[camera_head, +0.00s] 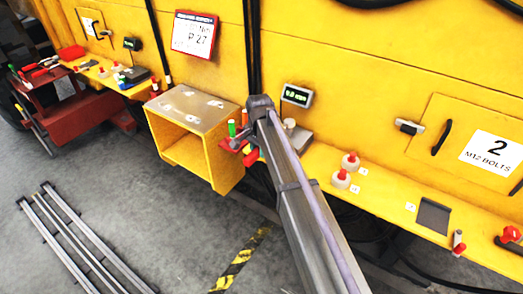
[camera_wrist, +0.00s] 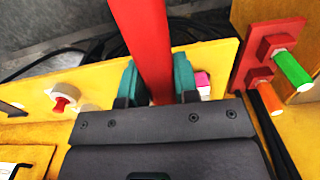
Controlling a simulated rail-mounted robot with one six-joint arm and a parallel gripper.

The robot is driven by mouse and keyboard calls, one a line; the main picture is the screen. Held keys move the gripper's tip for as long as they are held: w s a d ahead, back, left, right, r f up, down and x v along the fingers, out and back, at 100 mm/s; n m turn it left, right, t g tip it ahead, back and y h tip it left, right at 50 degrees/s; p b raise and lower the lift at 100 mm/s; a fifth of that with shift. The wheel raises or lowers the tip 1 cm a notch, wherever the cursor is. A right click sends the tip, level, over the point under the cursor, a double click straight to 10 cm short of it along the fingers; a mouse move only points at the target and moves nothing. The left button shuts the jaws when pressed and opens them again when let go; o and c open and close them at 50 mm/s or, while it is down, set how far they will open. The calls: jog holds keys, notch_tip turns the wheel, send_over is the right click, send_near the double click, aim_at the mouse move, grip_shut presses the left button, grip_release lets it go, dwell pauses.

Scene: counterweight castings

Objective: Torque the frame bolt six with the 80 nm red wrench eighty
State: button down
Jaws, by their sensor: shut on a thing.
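In the wrist view my gripper (camera_wrist: 156,76) has its two teal fingers shut on a red bar, which I take to be the red wrench (camera_wrist: 146,40). The bar runs from between the fingers to the top edge, and its far end is out of frame. In the head view my gripper (camera_head: 239,143) is beside the open yellow box, mostly behind my arm. A small red part of the wrench (camera_head: 251,157) shows there. A red holder (camera_wrist: 262,62) with a green peg (camera_wrist: 292,69) and an orange peg (camera_wrist: 269,99) is right of the gripper. I cannot identify frame bolt six.
The yellow box (camera_head: 207,171) stands left of the arm. The yellow shelf (camera_head: 385,192) carries two red-and-white pots (camera_head: 350,162) and a grey plate (camera_head: 433,215). A small display (camera_head: 296,95) is above it. Metal rails (camera_head: 80,240) lie on the otherwise open floor at left.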

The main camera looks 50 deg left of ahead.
jog(key=shift+a+m, duration=0.3)
jog(key=shift+a, duration=0.1)
jog(key=shift+s+a+m, duration=0.2)
jog(key=shift+a+m, duration=0.3)
jog(key=shift+a, duration=0.4)
dwell(0.4)
jog(key=shift+s+a+m, duration=0.1)
jog(key=shift+a+m, duration=0.3)
jog(key=shift+a, duration=0.2)
jog(key=shift+d, duration=0.15)
jog(key=shift+d+n, duration=0.5)
jog(key=shift+d, duration=0.2)
jog(key=shift+d, duration=0.15)
